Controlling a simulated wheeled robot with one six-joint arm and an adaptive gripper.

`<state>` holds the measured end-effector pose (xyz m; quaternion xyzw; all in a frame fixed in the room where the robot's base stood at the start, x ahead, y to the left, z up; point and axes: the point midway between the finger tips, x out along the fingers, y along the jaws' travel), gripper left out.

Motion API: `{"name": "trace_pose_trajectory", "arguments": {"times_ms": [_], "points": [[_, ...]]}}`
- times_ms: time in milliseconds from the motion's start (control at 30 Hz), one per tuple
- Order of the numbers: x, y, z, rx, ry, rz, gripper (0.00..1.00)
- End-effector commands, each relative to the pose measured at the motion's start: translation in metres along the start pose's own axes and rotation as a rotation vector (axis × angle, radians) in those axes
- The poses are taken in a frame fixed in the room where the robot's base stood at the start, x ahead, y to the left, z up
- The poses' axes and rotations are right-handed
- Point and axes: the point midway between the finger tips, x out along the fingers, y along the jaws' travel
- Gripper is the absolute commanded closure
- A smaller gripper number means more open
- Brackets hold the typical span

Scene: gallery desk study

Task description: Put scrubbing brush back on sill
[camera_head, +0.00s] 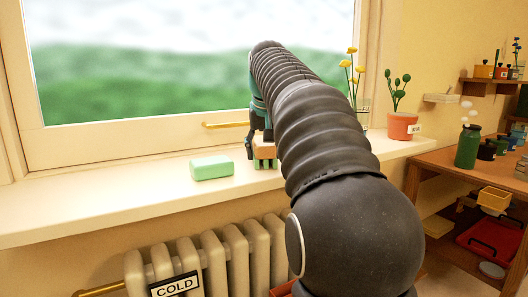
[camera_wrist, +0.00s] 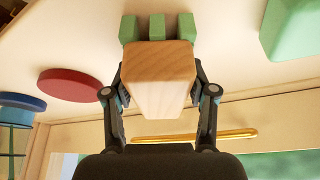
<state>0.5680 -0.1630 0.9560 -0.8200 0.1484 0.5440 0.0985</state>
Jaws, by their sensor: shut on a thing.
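The scrubbing brush (camera_head: 264,151) has a pale wooden block and green bristles. It also shows large in the wrist view (camera_wrist: 160,72), with the bristles at its upper end. My gripper (camera_head: 258,142) is shut on the wooden block, one finger on each side in the wrist view (camera_wrist: 161,92). The brush is upright, bristles down, over the cream window sill (camera_head: 110,196) or on it; I cannot tell whether the bristles touch. My arm hides the sill to its right in the head view.
A light green block (camera_head: 211,168) lies on the sill left of the brush. A brass window handle (camera_head: 225,125) is behind. Potted plants, one in a terracotta pot (camera_head: 402,126), stand at the right. A red disc (camera_wrist: 70,85) and a blue pot (camera_wrist: 18,111) show in the wrist view.

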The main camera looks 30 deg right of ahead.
Motion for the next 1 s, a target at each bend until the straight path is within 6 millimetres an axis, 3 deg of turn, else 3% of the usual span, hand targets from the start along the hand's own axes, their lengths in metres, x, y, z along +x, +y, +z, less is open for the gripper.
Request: {"name": "trace_pose_trajectory", "arguments": {"times_ms": [267, 300, 400, 767, 1000], "points": [[0.002, 0.0, 0.001, 0.0, 0.001, 0.0, 0.81], [0.002, 0.0, 0.001, 0.0, 0.001, 0.0, 0.38], [0.002, 0.0, 0.001, 0.0, 0.0, 0.0, 0.18], [-0.002, 0.0, -0.001, 0.0, 0.001, 0.0, 0.18], [-0.036, 0.0, -0.002, 0.0, 0.004, 0.0, 0.18]]}}
